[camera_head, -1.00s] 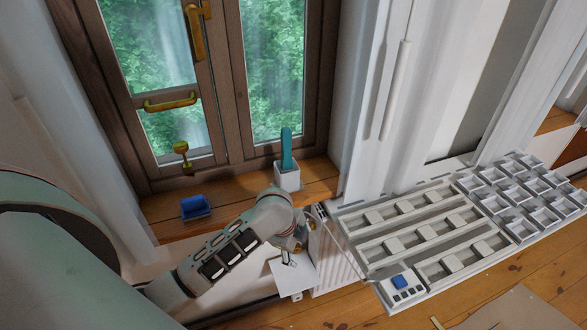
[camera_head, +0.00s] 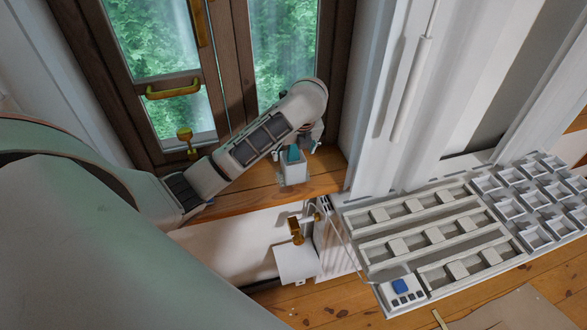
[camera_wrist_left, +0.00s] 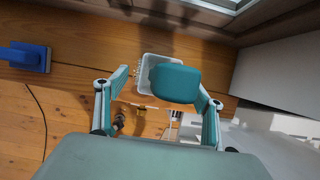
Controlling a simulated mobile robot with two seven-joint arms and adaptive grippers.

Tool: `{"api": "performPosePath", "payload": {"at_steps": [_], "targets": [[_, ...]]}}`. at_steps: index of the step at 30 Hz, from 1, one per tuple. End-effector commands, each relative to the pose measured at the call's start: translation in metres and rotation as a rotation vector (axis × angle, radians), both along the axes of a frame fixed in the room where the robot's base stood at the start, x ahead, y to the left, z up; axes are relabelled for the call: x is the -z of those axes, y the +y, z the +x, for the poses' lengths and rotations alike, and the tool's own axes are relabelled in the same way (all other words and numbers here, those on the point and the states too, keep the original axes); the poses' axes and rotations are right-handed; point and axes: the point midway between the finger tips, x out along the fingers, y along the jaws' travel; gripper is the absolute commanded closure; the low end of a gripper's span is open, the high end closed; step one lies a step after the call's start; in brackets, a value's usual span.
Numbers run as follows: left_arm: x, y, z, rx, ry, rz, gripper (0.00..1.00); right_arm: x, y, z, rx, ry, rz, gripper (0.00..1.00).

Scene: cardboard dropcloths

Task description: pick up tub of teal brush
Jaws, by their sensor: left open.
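The white tub (camera_head: 293,174) stands upright on the wooden window sill, with the teal brush (camera_head: 293,154) sticking up out of it. My left gripper (camera_head: 311,142) is over the sill, beside and partly above the tub, and its arm hides part of the brush. In the left wrist view the rounded teal brush top (camera_wrist_left: 175,83) shows between the two spread fingers of my left gripper (camera_wrist_left: 165,88). The tub's white rim (camera_wrist_left: 148,64) lies beyond it. The gripper is open and holds nothing. My right gripper is not in view.
A blue object (camera_wrist_left: 27,57) lies on the sill to the left in the wrist view. The window frame (camera_head: 235,95) rises behind the sill. A small white plate (camera_head: 297,264) is below the sill.

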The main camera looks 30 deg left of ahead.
Motion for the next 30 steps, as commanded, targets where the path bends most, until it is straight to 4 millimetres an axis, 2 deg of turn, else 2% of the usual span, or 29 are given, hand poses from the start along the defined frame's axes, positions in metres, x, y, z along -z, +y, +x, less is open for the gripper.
{"api": "performPosePath", "payload": {"at_steps": [10, 20, 21, 26, 30], "targets": [[0.042, 0.007, 0.006, -0.003, 0.002, -0.001, 0.32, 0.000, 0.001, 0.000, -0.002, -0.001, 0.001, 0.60], [0.049, 0.009, 0.008, -0.001, 0.000, 0.000, 0.32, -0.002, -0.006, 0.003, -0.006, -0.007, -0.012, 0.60], [0.049, 0.009, 0.008, -0.001, 0.000, 0.000, 0.35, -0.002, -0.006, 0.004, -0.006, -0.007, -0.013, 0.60], [0.049, 0.009, 0.008, -0.001, 0.000, 0.000, 0.76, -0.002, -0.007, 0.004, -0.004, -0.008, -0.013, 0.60], [0.049, 0.009, 0.009, -0.001, -0.002, 0.000, 0.77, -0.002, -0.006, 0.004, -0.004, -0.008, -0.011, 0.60]]}}
